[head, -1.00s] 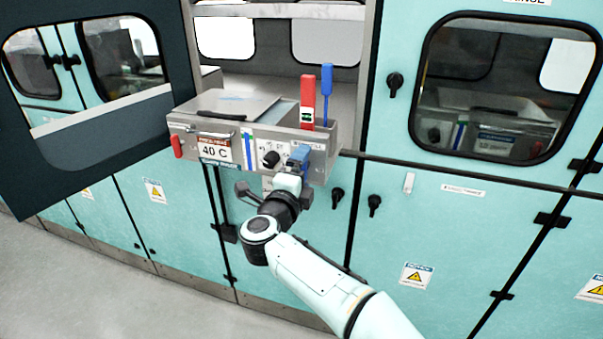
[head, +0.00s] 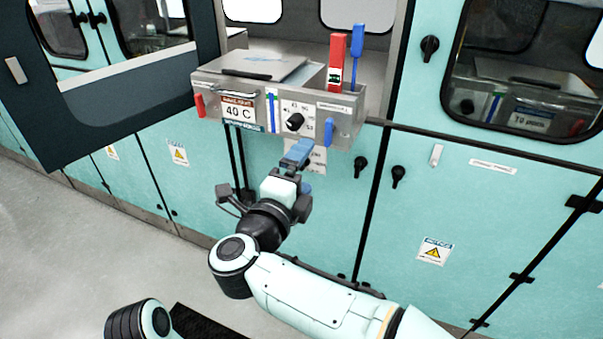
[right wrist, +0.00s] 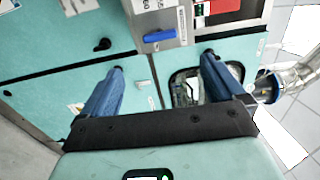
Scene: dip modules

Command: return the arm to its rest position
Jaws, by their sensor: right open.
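My right arm reaches in from the lower right in the head view. Its right gripper (head: 297,152) has blue fingers and is in front of and below the grey metal dip module (head: 215,88). In the right wrist view, the right gripper (right wrist: 162,65) has its two blue fingers wide apart with nothing between them. The module carries a "40 C" label and a black dial (head: 294,121), which the fingers do not touch. Part of my left arm (head: 140,320) shows at the bottom left; its gripper is not seen.
A red handle (head: 337,62) and a blue handle (head: 356,58) stand upright at the module. The dark-framed cabinet door (head: 150,95) stands open at the left. Teal cabinet fronts with black knobs (head: 398,176) are behind my arm. Grey floor (head: 60,250) is clear at lower left.

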